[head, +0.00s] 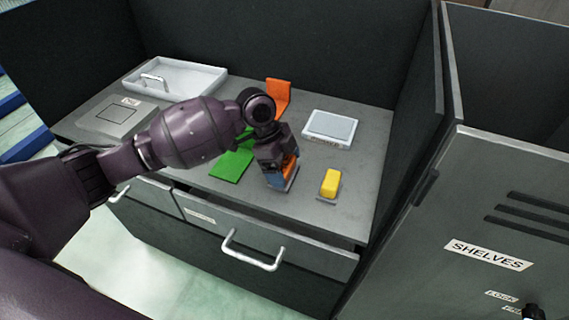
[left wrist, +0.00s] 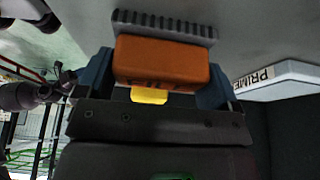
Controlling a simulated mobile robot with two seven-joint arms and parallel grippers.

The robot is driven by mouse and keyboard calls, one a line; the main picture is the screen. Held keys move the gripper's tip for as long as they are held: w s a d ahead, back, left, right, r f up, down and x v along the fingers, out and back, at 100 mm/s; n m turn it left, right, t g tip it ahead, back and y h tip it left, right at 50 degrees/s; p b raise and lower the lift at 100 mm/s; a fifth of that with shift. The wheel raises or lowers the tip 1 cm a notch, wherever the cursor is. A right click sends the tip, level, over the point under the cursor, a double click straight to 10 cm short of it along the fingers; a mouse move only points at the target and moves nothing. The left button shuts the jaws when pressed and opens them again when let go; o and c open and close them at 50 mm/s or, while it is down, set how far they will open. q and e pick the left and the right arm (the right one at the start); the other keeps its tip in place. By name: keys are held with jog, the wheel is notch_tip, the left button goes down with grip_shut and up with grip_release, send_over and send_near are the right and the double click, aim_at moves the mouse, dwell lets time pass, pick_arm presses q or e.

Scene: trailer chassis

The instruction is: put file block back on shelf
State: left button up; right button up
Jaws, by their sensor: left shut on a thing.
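My left gripper (head: 281,180) is low over the worktop and shut on an orange block with a grey ridged plate, the file block (left wrist: 162,62). In the left wrist view the block sits between the two blue fingers (left wrist: 160,80), and its toothed grey plate lies against or very near the grey worktop. In the head view the fingers hide most of the block. A grey cabinet (head: 500,200) labelled SHELVES stands at the right; no shelf inside it shows. Part of a purple arm shows small at the left of the left wrist view; its jaws are not clear.
On the worktop (head: 375,150) are a yellow block (head: 330,183) on a grey plate, a white pad (head: 332,126), an orange angled piece (head: 279,97), a green sheet (head: 231,164) and a white tray (head: 185,78). Dark walls enclose the back and right. A drawer handle (head: 252,253) juts out in front.

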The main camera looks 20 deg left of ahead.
pick_arm(q)
jog(key=o, duration=0.7)
jog(key=shift+f, duration=0.1)
jog(key=shift+c, duration=0.2)
jog(key=shift+a+r, duration=0.1)
jog(key=shift+r, duration=0.4)
jog(key=p+v, duration=0.2)
jog(key=v, duration=0.9)
jog(key=shift+r, duration=0.15)
jog(key=shift+a, duration=0.15)
jog(key=shift+s, duration=0.1)
